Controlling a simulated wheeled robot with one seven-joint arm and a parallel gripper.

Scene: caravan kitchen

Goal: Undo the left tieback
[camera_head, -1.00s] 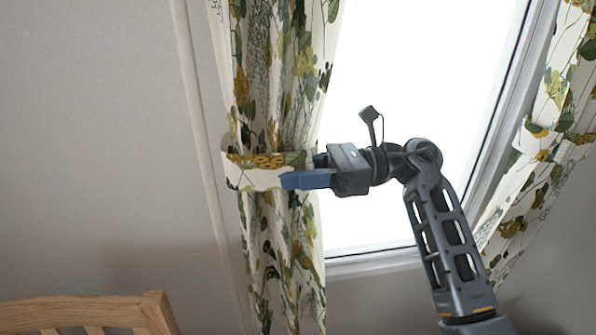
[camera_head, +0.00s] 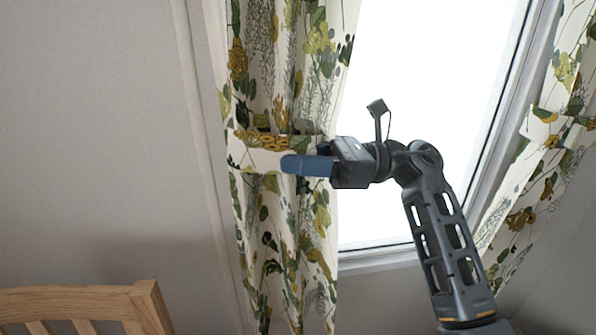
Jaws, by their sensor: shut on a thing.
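The left curtain (camera_head: 290,80), white with green and yellow leaves, hangs on the left side of the window. The left tieback (camera_head: 252,157), a band of the same cloth, crosses it at mid height. My gripper (camera_head: 290,163) comes in from the right and is shut on the tieback at the front of the curtain. Its near blue finger shows; the far finger is mostly hidden. The cloth between the fingers and the tieback's fastening cannot be seen clearly.
The right curtain (camera_head: 545,150) is gathered by its own tieback (camera_head: 543,115). The bright window (camera_head: 430,80) lies behind my arm. A wooden chair back or headboard (camera_head: 80,298) stands at the lower left. The wall at the left is bare.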

